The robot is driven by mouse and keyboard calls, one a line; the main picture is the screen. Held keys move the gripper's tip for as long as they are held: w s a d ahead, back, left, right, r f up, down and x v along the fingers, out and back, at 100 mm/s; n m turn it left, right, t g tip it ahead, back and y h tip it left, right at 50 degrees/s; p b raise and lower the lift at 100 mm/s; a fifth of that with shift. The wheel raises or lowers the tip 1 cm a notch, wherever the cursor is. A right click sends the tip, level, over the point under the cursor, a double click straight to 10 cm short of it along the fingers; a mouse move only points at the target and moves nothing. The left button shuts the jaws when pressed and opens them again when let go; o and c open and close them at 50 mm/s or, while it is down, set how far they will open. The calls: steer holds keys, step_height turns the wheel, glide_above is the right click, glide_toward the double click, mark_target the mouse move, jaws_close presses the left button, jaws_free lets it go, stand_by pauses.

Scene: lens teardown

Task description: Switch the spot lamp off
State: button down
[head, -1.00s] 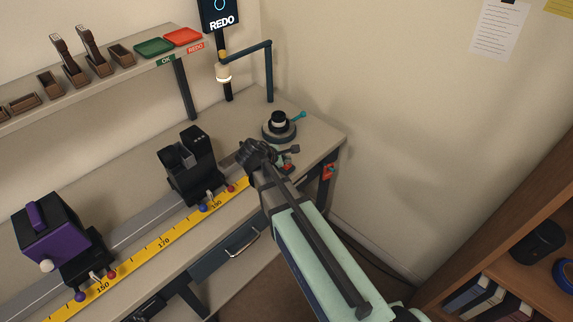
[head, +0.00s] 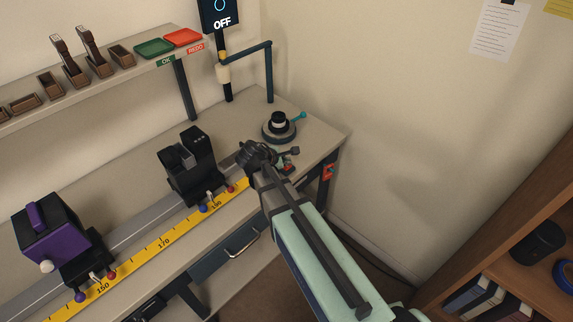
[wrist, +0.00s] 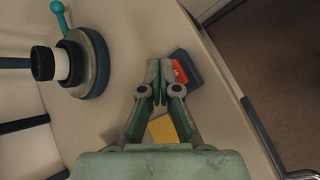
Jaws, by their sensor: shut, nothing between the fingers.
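The spot lamp (head: 223,73), a small pale cylinder on a dark post at the back of the bench, is unlit. The display above it (head: 221,17) reads OFF. In the wrist view, a red rocker switch (wrist: 180,72) sits on a dark blue box just right of my fingertips. My gripper (wrist: 160,68) is shut and empty, its tips close beside the switch; I cannot tell whether they touch it. In the head view, my arm partly hides this area.
A round dark stage (head: 279,128) with a teal handle stands behind my gripper; it also shows in the wrist view (wrist: 97,62). A black holder (head: 193,165) and a purple-sided unit (head: 50,230) sit on the rail. The bench's right edge is close.

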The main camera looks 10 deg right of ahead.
steer(key=shift+r, duration=0.3)
steer(key=shift+r, duration=0.1)
steer(key=shift+r+p, duration=2.3)
steer(key=shift+r, duration=0.65)
steer(key=s+f+m+g+y, duration=0.2)
steer(key=s+f+m+g, duration=0.2)
steer(key=s+f, duration=0.7)
steer(key=s+f+m+g+y, duration=0.2)
steer(key=s+f+m+g, duration=0.2)
steer(key=s+f+m, duration=0.3)
steer(key=s+f+m+g+y+b, duration=0.1)
steer(key=s+f+m+g+y, duration=0.2)
steer(key=s+f, duration=1.3)
steer(key=s+m+g, duration=0.1)
steer(key=s+m, duration=0.1)
steer(key=s, duration=1.1)
steer(key=shift+d+f+m, duration=0.2)
steer(key=shift+f+m, duration=0.1)
steer(key=shift+f, duration=0.1)
